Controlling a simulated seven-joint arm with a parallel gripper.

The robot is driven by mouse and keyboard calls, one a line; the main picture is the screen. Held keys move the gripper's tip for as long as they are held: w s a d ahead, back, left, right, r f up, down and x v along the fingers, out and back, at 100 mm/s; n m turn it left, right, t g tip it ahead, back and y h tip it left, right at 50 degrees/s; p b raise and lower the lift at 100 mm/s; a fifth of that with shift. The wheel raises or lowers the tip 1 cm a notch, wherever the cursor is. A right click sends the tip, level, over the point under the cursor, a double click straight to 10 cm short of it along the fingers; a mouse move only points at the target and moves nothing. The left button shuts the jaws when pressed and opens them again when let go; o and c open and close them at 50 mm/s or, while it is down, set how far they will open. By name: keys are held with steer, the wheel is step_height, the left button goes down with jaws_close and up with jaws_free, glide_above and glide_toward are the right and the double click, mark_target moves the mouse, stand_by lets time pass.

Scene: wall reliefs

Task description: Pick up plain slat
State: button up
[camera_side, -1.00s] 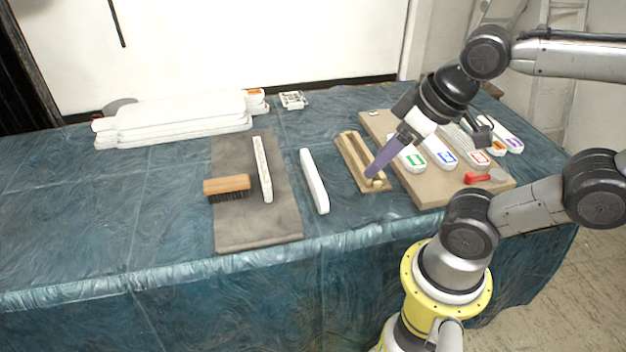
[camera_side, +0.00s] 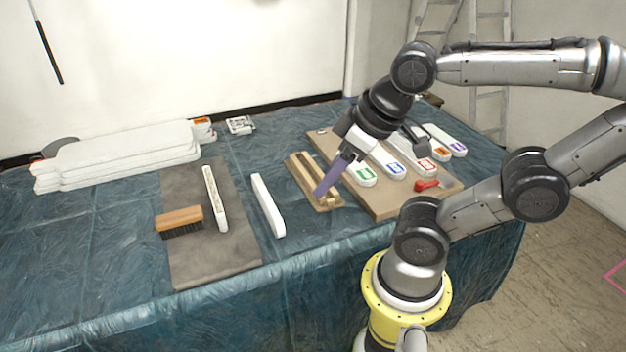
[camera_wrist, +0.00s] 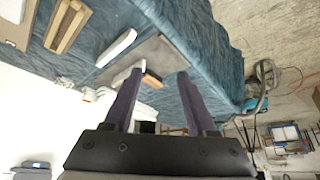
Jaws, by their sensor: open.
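A plain white slat (camera_side: 268,205) lies on the blue cloth between the grey mat and a wooden rack. It also shows in the wrist view (camera_wrist: 117,47), up and left of my fingers. A second pale slat with a patterned face (camera_side: 215,198) lies on the mat, right of the brush. My gripper (camera_side: 320,190) is open, its purple fingers pointing down and left in front of the wooden rack (camera_side: 303,170), right of the plain slat. In the wrist view my gripper (camera_wrist: 160,72) has its fingers wide apart with nothing held. Whether the fingers touch the rack cannot be told.
A brush (camera_side: 180,220) rests on the grey mat (camera_side: 215,260). White boards (camera_side: 120,160) are stacked at the back left. A tan board (camera_side: 385,205) at right carries several labelled white pieces and a red item (camera_side: 427,185). Cloth around the plain slat is clear.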

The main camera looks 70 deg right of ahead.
steer(key=shift+o, duration=0.3)
step_height(320, 180, up, 3)
steer(key=w+m, duration=0.1)
steer(key=w, duration=0.1)
steer(key=m+g, duration=0.6)
steer(key=m, duration=0.2)
glide_above(266, 196)
step_height(266, 196, down, 16)
step_height(266, 196, down, 13)
steer(key=shift+r, duration=0.1)
